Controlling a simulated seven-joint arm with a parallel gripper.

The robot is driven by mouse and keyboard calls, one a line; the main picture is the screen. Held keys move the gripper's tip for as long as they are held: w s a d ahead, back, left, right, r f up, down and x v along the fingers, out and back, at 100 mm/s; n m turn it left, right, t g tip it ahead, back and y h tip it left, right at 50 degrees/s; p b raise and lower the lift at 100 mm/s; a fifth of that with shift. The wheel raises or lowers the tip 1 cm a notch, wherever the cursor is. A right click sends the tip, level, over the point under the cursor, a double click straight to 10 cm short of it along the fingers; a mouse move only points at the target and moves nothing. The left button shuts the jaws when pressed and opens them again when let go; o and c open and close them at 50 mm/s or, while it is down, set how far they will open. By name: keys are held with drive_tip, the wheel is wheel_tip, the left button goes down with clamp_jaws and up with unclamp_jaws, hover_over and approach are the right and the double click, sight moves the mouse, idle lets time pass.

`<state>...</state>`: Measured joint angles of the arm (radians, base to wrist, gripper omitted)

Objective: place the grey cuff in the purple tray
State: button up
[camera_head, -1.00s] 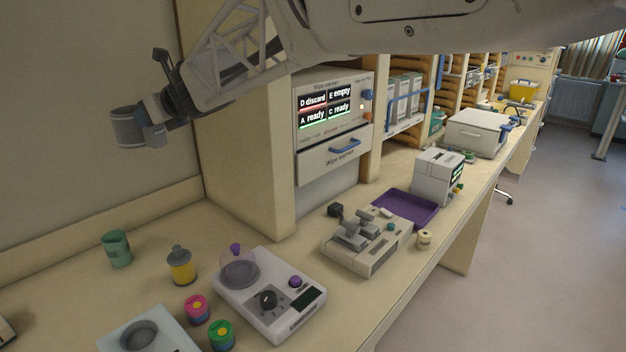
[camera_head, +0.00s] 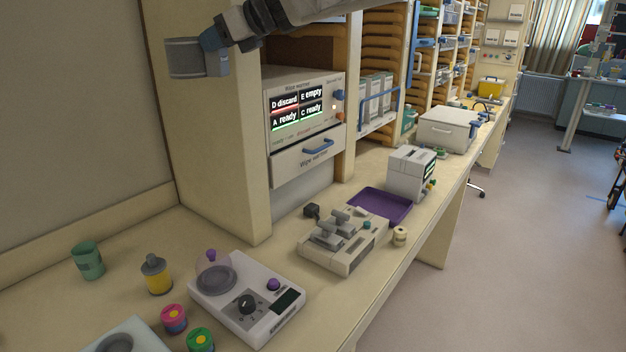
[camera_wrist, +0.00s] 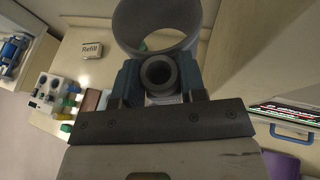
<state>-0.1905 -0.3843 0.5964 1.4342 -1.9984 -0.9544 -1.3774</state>
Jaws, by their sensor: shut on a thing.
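The grey cuff (camera_head: 184,57) is a ring-shaped band held up at the upper left in the head view, in front of the wall. It also shows in the wrist view (camera_wrist: 190,14) as a large open ring beyond the fingers. My gripper (camera_head: 214,52) is shut on the cuff's side, with blue fingers; in the wrist view the gripper (camera_wrist: 158,80) has them on either side of a dark round tube. The purple tray (camera_head: 384,206) lies on the counter right of centre, well below and to the right of my gripper. It looks empty.
A wipe warmer (camera_head: 305,118) stands in the cabinet between the cuff and the tray. A grey device with levers (camera_head: 343,240) is in front of the tray, and a white monitor box (camera_head: 409,174) is behind it. A scale-like device (camera_head: 246,297) and several small pots occupy the near counter.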

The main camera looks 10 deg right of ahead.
drive_tip(key=s+d+r, duration=0.1)
drive_tip(key=d+r, duration=0.3)
drive_tip(key=d, duration=0.9)
drive_tip(key=w+d+f+m+t+h, duration=0.1)
drive_tip(key=w+d+f, duration=0.65)
drive_tip(key=f, duration=0.25)
drive_tip(key=w+d+f+m+t, duration=0.1)
drive_tip(key=w+d+f, duration=0.6)
drive_tip(key=d+f, duration=0.25)
drive_tip(key=w+d+f+m, duration=0.1)
drive_tip(key=w+d+f, duration=0.1)
drive_tip(key=d+f, duration=0.8)
drive_tip(key=w+d+f+t+h, duration=0.1)
drive_tip(key=w+d+f, duration=0.2)
drive_tip(key=d+f, duration=0.8)
wheel_tip(320, 180, down, 4)
drive_tip(key=shift+w+d+f+m+t+h, duration=0.2)
drive_tip(key=shift+w+d+m+t+h, duration=0.1)
drive_tip(key=shift+m, duration=0.1)
drive_tip(key=shift+f, duration=2.5)
drive_tip(key=shift+f, duration=0.1)
